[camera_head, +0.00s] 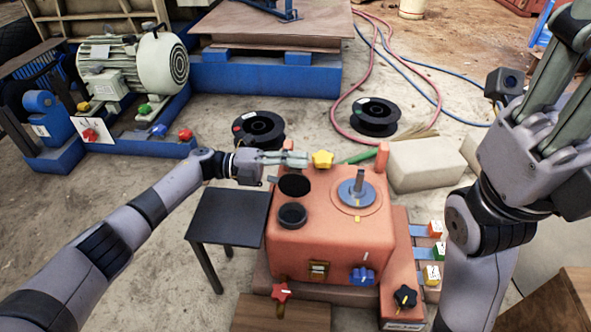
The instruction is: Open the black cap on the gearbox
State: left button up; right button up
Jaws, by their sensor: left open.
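The orange gearbox (330,245) stands in the middle of the head view. On its top left are a round black cap (292,215) and, behind it, a flat dark disc (295,185); I cannot tell whether the disc is a hole or a lid. My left gripper (303,159) is open and empty, reaching in from the left just above the box's back left edge, behind the dark disc and apart from the black cap. My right gripper (575,70) is raised at the right edge, partly cut off, and its opening is unclear.
A yellow knob (322,159) is close to my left fingertips. A grey disc with a post (357,192) is on the box's right. A small black table (230,215) stands left. Black spools (259,129) and a beige block (425,163) lie behind.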

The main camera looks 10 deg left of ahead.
pick_arm(q)
jog(key=a, duration=1.2)
jog(key=shift+a, duration=0.1)
